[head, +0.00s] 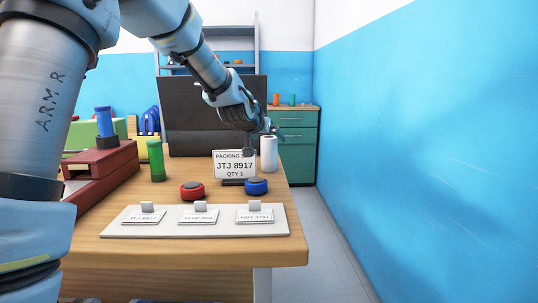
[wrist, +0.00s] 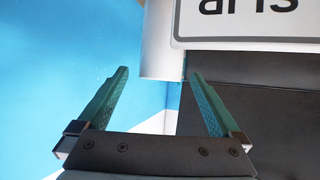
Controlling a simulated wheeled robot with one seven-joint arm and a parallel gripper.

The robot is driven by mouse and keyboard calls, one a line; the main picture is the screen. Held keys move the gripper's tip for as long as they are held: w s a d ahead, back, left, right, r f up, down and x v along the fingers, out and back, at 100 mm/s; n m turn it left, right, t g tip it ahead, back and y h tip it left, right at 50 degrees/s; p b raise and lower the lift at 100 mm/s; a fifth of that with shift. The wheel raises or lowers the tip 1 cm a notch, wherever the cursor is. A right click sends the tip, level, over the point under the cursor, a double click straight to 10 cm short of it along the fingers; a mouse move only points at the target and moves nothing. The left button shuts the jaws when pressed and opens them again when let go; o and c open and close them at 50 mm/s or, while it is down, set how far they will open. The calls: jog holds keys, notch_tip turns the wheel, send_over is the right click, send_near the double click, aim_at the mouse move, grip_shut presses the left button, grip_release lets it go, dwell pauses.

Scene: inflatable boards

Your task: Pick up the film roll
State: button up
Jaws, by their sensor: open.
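The film roll looks to be the white upright cylinder (head: 269,153) on the table's right side, just behind the packing card. A white cylinder that looks like the same roll shows at the top middle of the wrist view (wrist: 162,45), ahead of the fingertips. My gripper (head: 262,141) is beside the roll's top in the head view. In the wrist view its two green fingers (wrist: 160,74) are spread wide with nothing between them. Whether either finger touches the roll cannot be told.
A packing card reading JTJ 8917 (head: 234,166) stands close in front of the roll. Red (head: 192,191) and blue (head: 256,187) round buttons and a white labelled board (head: 150,230) lie nearer. A green cylinder (head: 156,160) and dark screen (head: 190,125) stand left and behind.

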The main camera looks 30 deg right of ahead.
jog(key=shift+x, duration=1.1)
grip_shut()
